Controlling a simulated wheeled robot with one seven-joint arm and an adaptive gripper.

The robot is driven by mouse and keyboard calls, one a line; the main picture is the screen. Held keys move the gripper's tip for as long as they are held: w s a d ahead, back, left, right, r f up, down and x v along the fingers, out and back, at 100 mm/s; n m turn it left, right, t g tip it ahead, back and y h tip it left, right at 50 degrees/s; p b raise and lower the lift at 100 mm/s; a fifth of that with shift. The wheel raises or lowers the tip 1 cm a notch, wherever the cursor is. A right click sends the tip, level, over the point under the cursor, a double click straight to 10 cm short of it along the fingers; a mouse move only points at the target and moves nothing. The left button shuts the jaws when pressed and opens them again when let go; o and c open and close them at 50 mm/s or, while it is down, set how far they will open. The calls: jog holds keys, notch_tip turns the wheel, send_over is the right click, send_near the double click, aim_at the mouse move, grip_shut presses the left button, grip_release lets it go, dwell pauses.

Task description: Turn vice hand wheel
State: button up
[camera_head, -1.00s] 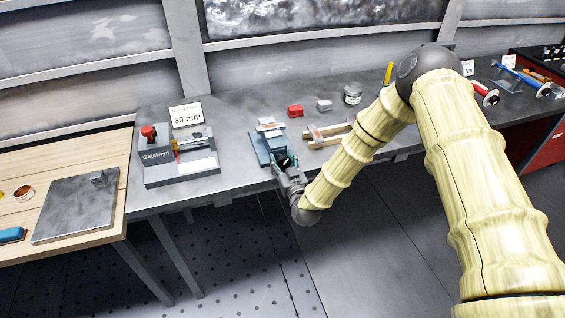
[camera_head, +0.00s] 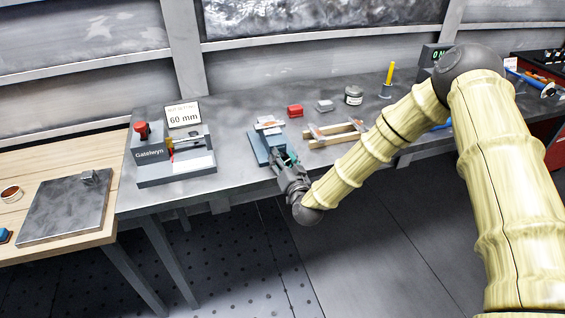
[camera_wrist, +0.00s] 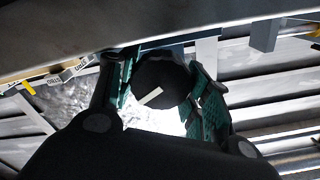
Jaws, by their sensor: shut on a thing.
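The vice (camera_head: 258,148) is blue-grey and stands at the front edge of the grey bench in the head view. My gripper (camera_head: 283,162) is at its front end, with the teal finger pads close around that end. In the wrist view a black round hand wheel (camera_wrist: 163,78) with a white mark on its face sits between my gripper's teal pads (camera_wrist: 165,92). The gripper is shut on this wheel. In the head view the wheel is mostly hidden by the gripper.
A grey device with a red knob (camera_head: 142,131) and a "60 mm" sign (camera_head: 183,115) stand left of the vice. A wooden frame (camera_head: 335,133), red block (camera_head: 295,111), grey block (camera_head: 324,106) and jar (camera_head: 353,95) lie to the right. The floor in front is clear.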

dwell(0.3)
jog(key=o, duration=1.1)
jog(key=shift+c, duration=0.2)
jog(key=shift+r+n+p, duration=0.2)
jog(key=shift+n+p, duration=0.5)
jog(key=shift+p, duration=0.55)
jog(key=n+p, duration=0.4)
jog(key=p, duration=0.1)
jog(key=shift+a+n, duration=0.15)
jog(key=shift+n, duration=0.25)
jog(key=b+v, duration=0.5)
jog(key=v, duration=0.6)
jog(key=s+d+f+g+b, duration=0.1)
jog(key=s+f+g, duration=0.1)
jog(key=f, duration=0.5)
jog(key=s+d+f+g+h+b, duration=0.1)
jog(key=s+d+f+g+b, duration=0.1)
jog(key=s+f, duration=0.3)
jog(key=s+d+f+m+g+b, duration=0.1)
jog(key=s+f, duration=0.3)
jog(key=f, duration=0.5)
jog(key=shift+d+g+h+b, duration=0.3)
jog(key=shift+d+g+b, duration=0.25)
jog(key=shift+g+b, duration=0.2)
